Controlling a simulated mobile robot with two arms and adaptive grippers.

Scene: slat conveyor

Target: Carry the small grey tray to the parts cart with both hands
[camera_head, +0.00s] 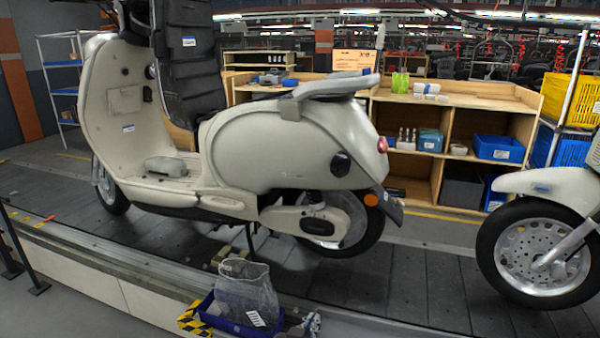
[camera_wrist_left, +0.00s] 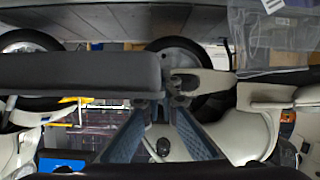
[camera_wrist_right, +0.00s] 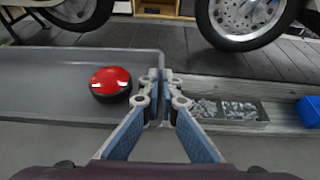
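A small grey tray (camera_wrist_right: 232,127) with compartments holding light grey pieces shows in the right wrist view, on the grey ledge. My right gripper (camera_wrist_right: 160,85) is shut and empty, to the left of the tray and apart from it. My left gripper (camera_head: 312,320) shows only as a small part at the bottom edge of the head view, beside the blue bin. In the left wrist view its fingers (camera_wrist_left: 165,95) come together and look shut, with nothing seen between them. The head view does not clearly show the tray, and I cannot make out a parts cart.
A blue bin (camera_head: 232,328) with a clear bag (camera_head: 247,292) stands by the conveyor edge. Cream scooters (camera_head: 270,150) stand on the slat conveyor (camera_head: 420,290). A red button (camera_wrist_right: 110,82) is left of my right gripper. Wooden shelving (camera_head: 460,100) stands behind.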

